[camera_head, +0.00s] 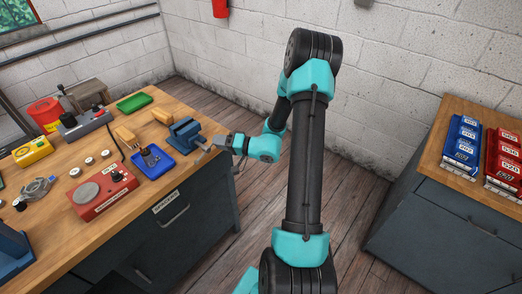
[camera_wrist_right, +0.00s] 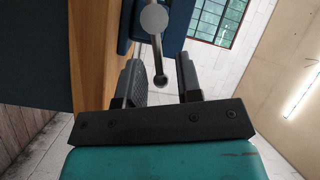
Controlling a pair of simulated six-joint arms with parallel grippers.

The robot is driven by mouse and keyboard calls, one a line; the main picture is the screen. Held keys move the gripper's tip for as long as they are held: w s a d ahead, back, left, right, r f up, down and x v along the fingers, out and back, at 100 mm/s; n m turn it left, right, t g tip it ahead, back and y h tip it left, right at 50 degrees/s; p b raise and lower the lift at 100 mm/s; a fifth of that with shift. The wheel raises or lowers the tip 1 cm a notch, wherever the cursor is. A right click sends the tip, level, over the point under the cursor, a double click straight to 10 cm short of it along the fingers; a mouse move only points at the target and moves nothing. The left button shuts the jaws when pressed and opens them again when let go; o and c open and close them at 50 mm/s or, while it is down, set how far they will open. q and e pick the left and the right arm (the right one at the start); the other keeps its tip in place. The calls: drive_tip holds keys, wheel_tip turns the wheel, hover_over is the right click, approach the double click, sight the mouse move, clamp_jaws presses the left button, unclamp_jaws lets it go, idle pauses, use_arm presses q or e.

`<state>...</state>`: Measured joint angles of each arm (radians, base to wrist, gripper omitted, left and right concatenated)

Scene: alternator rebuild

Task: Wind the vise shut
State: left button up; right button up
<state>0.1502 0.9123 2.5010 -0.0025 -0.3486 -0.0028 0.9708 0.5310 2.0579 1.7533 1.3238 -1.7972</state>
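The blue vise (camera_head: 184,132) sits on the right edge of the wooden workbench (camera_head: 140,222). My right gripper (camera_head: 218,144) is beside the vise at the bench edge, reaching in from the right. In the right wrist view my right gripper (camera_wrist_right: 158,62) is open. The vise's metal handle bar (camera_wrist_right: 158,52), with a ball end, lies between the two fingers, with a gap on each side. The round screw end (camera_wrist_right: 154,18) is just beyond it. The opening between the vise jaws is too small to judge. My left gripper is not in view.
A blue tray (camera_head: 153,165) and a red device (camera_head: 102,192) are on the bench near the vise. A green tray (camera_head: 134,102) lies behind. A second cabinet (camera_head: 436,218) at the right carries blue and red boxes. Open floor lies between.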

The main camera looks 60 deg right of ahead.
drive_tip(key=a+v, duration=0.1)
drive_tip(key=v, duration=1.4)
drive_tip(key=shift+s+r+h, duration=0.2)
drive_tip(key=shift+s+h, duration=0.05)
drive_tip(key=shift+h, duration=0.15)
drive_tip(key=shift+o, duration=0.2)
drive_tip(key=a+f+m+t+h, duration=0.1)
drive_tip(key=w+a+f+m+h, duration=0.1)
drive_tip(key=m+h, duration=0.1)
drive_tip(key=a+m+t+h, duration=0.1)
drive_tip(key=a, duration=0.1)
drive_tip(key=shift+w+a+f+m+t+h, duration=0.1)
drive_tip(key=shift+w+f+m+t+h, duration=0.05)
drive_tip(key=shift+f+m+t+h, duration=0.2)
drive_tip(key=shift+w, duration=0.1)
drive_tip(key=w, duration=0.5)
drive_tip(key=w+r, duration=0.1)
drive_tip(key=w, duration=0.5)
drive_tip(key=w+r, duration=0.1)
drive_tip(key=w, duration=0.5)
drive_tip(key=shift+a+r, duration=0.2)
drive_tip(key=shift+r, duration=0.05)
